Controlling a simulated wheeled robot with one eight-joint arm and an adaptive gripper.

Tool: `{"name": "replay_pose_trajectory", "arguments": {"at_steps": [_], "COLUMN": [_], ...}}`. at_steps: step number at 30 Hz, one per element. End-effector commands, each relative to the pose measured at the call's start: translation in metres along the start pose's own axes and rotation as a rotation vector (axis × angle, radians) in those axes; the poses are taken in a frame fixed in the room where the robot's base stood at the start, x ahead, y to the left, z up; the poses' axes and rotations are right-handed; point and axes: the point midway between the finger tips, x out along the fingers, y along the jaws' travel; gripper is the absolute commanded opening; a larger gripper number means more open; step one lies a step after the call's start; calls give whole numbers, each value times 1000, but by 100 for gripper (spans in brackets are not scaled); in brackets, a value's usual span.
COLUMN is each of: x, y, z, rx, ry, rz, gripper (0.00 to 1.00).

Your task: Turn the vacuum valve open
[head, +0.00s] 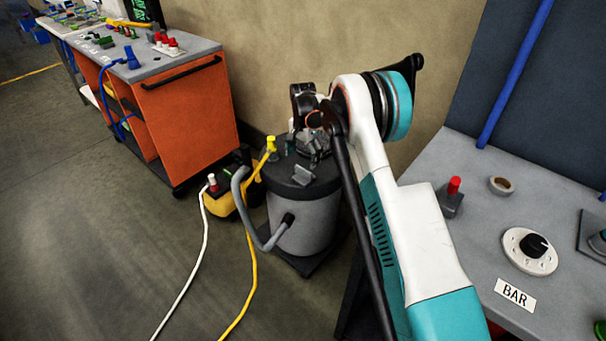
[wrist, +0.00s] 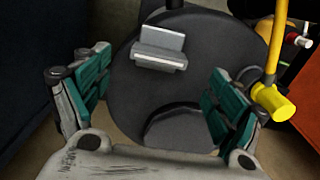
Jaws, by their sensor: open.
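A grey vacuum canister (head: 300,230) with a dark round lid stands on the floor in the middle of the head view. A small grey upright tab (head: 304,174) sits on its lid; the tab also shows in the wrist view (wrist: 160,47). No part is labelled as the valve, and I cannot tell whether this tab is its handle. My gripper (head: 313,147) is above the lid, pointing down. In the wrist view my gripper (wrist: 155,88) is open and empty, its green-padded fingers wide apart. The tab lies toward the top of the picture between them, untouched.
A yellow hose with a yellow end (head: 271,144) rises left of the lid, close to the right finger in the wrist view (wrist: 272,102). An orange cart (head: 185,115) is at left. A grey bench (head: 470,200) with a dial is at right.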

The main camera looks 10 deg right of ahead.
Motion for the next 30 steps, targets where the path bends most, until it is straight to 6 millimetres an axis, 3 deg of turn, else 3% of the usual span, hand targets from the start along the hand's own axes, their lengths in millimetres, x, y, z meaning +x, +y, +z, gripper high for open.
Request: {"name": "replay_pose_trajectory", "arguments": {"at_steps": [3,9,15,24,26,30], "x": [28,58,71,72,72,72], "y": [0,0,0,0,0,0], "z": [0,0,0,0,0,0], "rx": [0,0,0,-1,-1,0], "ry": [0,0,0,0,0,0], "rz": [0,0,0,0,0,0], "gripper": [87,87,87,87,78,46]}}
